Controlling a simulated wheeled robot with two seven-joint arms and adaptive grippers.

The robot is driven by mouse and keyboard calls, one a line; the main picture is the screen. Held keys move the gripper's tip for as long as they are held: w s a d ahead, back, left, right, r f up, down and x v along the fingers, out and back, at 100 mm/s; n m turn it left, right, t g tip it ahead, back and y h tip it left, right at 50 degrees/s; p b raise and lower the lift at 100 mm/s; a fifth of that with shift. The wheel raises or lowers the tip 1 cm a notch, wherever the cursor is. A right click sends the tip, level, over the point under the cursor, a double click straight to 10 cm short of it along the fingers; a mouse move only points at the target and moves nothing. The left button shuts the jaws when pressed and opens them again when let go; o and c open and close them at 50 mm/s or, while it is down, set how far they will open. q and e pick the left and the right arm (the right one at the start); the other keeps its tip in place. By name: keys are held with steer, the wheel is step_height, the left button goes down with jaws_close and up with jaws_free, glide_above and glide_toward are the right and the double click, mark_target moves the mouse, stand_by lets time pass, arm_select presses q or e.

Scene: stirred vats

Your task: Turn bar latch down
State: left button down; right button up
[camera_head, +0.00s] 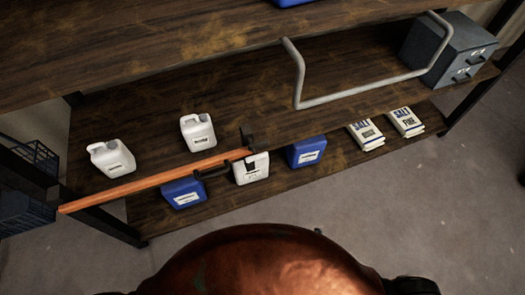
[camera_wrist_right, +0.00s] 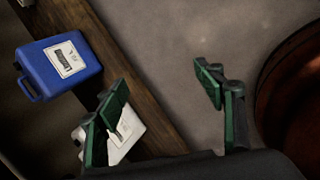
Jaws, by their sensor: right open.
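An orange bar (camera_head: 150,184), which looks like the bar latch, runs across the front of the shelf in the head view. Its free end sticks out at the left, and its right end meets a dark bracket (camera_head: 248,141). A black handle (camera_head: 212,171) is mounted near that right end. The bar lies close to level, slightly slanted in the picture. My right gripper (camera_wrist_right: 163,94) is open and empty in the right wrist view, its green-padded fingers wide apart above the shelf edge and floor. The bar does not show there. My left gripper is out of view.
White jugs (camera_head: 111,158), a blue container (camera_head: 306,152) and salt bags (camera_head: 366,134) stand on the lower shelf. A grey U-shaped rail (camera_head: 298,78) and a grey drawer box (camera_head: 448,50) are at the right. Open floor (camera_head: 440,190) lies in front.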

steer(key=o, duration=0.3)
steer(key=w+a+r+n+t+p, duration=0.1)
steer(key=w+a+r+n, duration=0.1)
steer(key=r, duration=0.4)
steer(key=w+a+r+n+t+p, duration=0.1)
steer(key=w+a+r+n, duration=0.2)
steer(key=w+r, duration=0.2)
steer(key=w+a+r+n+t+y, duration=0.1)
steer(key=w+a+r+n+t, duration=0.1)
steer(key=r, duration=0.4)
steer(key=shift+w+a+r+n+p, duration=0.4)
steer(key=shift+w+a+n, duration=0.35)
steer(key=shift+w, duration=0.45)
steer(key=n+t+y+p, duration=0.5)
steer(key=n+t, duration=0.2)
steer(key=n, duration=0.9)
glide_toward(256, 155)
steer(key=w, duration=0.3)
steer(key=x, duration=0.4)
steer(key=f+p+x, duration=0.1)
steer(key=x, duration=0.2)
steer(key=shift+a, duration=0.4)
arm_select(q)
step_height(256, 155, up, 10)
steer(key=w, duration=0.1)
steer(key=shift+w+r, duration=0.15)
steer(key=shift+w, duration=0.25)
arm_select(e)
steer(key=shift+w+a, duration=0.1)
steer(key=shift+w, duration=0.25)
